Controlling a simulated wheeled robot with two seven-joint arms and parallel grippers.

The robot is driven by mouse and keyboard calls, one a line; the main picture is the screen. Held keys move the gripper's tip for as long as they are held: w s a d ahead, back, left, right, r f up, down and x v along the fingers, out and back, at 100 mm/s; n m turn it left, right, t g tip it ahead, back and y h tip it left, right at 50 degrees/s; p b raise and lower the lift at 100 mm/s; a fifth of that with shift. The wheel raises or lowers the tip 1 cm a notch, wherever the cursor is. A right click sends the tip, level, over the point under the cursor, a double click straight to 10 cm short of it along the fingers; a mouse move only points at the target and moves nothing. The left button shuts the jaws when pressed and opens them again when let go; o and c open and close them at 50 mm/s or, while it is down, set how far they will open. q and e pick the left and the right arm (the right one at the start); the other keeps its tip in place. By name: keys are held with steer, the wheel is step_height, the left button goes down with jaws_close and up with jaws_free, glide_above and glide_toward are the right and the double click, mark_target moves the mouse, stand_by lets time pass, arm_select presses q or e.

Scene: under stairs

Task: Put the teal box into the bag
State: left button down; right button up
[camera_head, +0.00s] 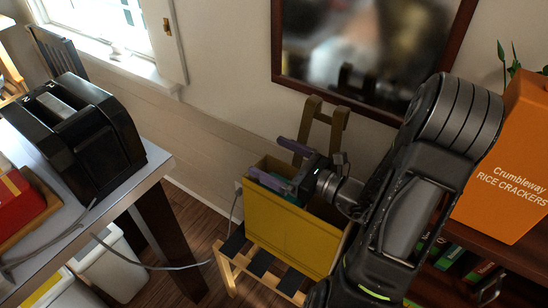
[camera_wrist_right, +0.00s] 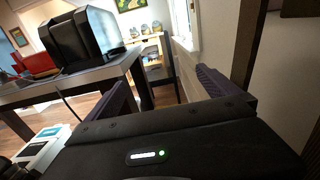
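The yellow bag (camera_head: 290,238) stands open at the top in the head view. A teal surface (camera_head: 284,184), apparently the teal box, shows inside its mouth, below my right gripper's fingers; the rest is hidden by the gripper and the bag wall. My right gripper (camera_head: 266,157) is over the bag's mouth, pointing left, its two purple fingers spread apart. In the right wrist view, my right gripper (camera_wrist_right: 162,80) also has its fingers wide apart with nothing between them. My left gripper is in neither view.
The bag rests on a slatted wooden stand (camera_head: 262,262). A wooden frame (camera_head: 325,130) rises behind it. A table (camera_head: 150,165) with a black toaster (camera_head: 75,130) is at left. An orange cracker box (camera_head: 508,160) stands on a shelf at right. A framed mirror (camera_head: 365,45) hangs behind.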

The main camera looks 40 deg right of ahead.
stand_by(0.6)
step_height(320, 180, up, 10)
steer(key=p, duration=0.1)
steer(key=shift+p, duration=0.4)
steer(key=shift+f, duration=0.1)
stand_by(0.9)
